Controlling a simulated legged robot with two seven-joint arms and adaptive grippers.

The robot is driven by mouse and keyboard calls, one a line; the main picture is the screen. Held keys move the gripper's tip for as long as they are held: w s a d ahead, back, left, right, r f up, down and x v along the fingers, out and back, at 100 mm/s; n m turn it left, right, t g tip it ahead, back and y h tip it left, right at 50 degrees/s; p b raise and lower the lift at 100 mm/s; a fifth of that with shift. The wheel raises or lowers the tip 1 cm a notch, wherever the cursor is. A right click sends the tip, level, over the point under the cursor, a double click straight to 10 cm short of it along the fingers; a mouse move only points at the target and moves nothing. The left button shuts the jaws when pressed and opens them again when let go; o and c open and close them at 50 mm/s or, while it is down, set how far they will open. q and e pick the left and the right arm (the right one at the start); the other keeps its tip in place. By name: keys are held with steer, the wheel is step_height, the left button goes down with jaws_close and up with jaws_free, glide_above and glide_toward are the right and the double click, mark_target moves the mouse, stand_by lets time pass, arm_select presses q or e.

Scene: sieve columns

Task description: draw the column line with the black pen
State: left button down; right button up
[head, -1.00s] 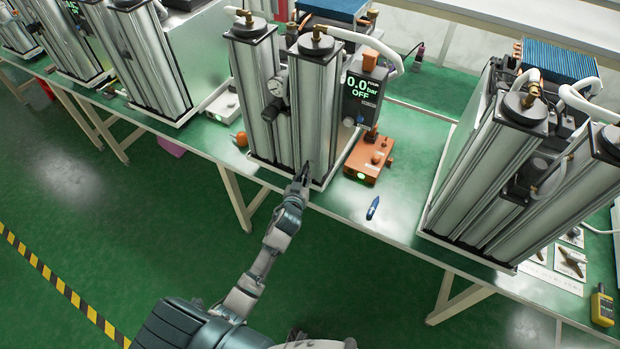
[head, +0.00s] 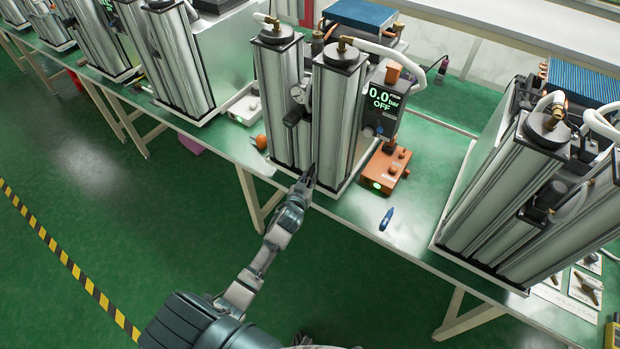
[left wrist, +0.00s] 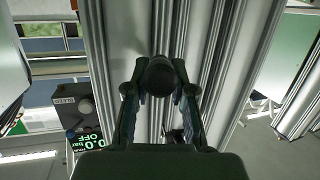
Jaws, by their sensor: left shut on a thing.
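The black pen (left wrist: 160,76) is held between the two fingers of my left gripper (left wrist: 160,92) in the left wrist view, its round dark end facing the camera. In the head view my left gripper (head: 308,180) is shut at the lower front of the middle pair of silver columns, by the right column (head: 338,115). The left column (head: 283,70) stands beside it. The ribbed column face (left wrist: 200,40) fills the middle of the left wrist view. The pen's tip is hidden, so contact with the column cannot be told.
A display (head: 383,102) reading 0.0 bar OFF stands right of the columns. An orange box (head: 386,168) and a blue pen-like object (head: 386,218) lie on the green bench (head: 420,200). Another column pair (head: 530,190) stands at right. The bench front edge is near my arm.

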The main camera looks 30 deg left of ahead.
arm_select(q)
steer(key=shift+s+a+p, duration=0.2)
steer(key=shift+s+p, duration=1.3)
steer(key=shift+s, duration=1.4)
steer(key=s+p, duration=0.1)
steer(key=s, duration=0.2)
steer(key=shift+a, duration=0.1)
steer(key=shift+w, duration=0.15)
steer(key=shift+w+d+r+b, duration=0.15)
steer(key=shift+w+b, duration=0.1)
steer(key=shift+w, duration=1.5)
steer(key=shift+w+d+f+b, duration=0.15)
steer(key=shift+w+b, duration=0.1)
steer(key=shift+w, duration=1.5)
steer(key=shift+w+d+r+b, duration=0.1)
steer(key=shift+w+b, duration=0.2)
steer(key=shift+w, duration=0.55)
